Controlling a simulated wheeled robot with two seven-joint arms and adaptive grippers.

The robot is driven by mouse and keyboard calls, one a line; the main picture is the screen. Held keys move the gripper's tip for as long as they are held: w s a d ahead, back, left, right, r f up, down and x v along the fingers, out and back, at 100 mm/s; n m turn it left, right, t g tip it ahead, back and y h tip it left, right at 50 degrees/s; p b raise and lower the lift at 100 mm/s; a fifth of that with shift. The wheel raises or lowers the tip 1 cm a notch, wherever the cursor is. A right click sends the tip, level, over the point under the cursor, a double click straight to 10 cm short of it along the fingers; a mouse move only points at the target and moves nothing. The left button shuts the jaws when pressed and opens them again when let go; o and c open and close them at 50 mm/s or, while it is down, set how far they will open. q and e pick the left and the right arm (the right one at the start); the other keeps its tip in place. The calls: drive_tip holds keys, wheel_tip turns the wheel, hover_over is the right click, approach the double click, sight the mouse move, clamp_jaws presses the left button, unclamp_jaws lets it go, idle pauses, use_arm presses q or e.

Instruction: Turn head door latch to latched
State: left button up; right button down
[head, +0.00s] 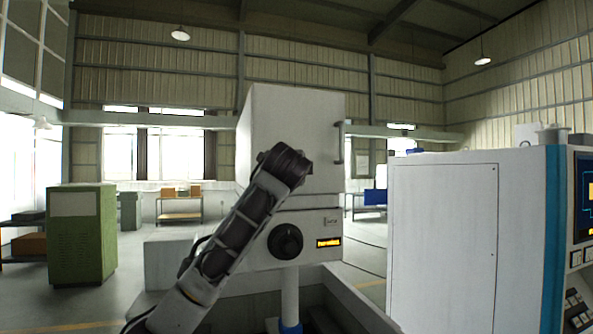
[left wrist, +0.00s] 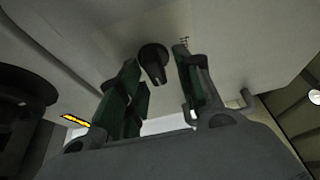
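The white machine head (head: 300,110) stands at centre in the head view, with a vertical handle (head: 339,142) on its front. In the left wrist view a small dark turning latch (left wrist: 152,58) sits on the white face, with small markings (left wrist: 184,41) beside it. My left gripper (left wrist: 158,68) is open, its two green-padded fingers on either side of the latch. I cannot tell whether they touch it. In the head view my left wrist covers the gripper and the latch. My right gripper is in neither view.
A round black knob (head: 285,241) and a lit orange display (head: 328,243) are low on the head. A white cabinet with a control panel (head: 440,240) stands close on the right.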

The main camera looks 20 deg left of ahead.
use_arm(q)
drive_tip(key=shift+f, duration=0.15)
drive_tip(key=shift+s, duration=0.1)
drive_tip(key=v, duration=1.1)
drive_tip(key=shift+s, duration=0.35)
idle(0.5)
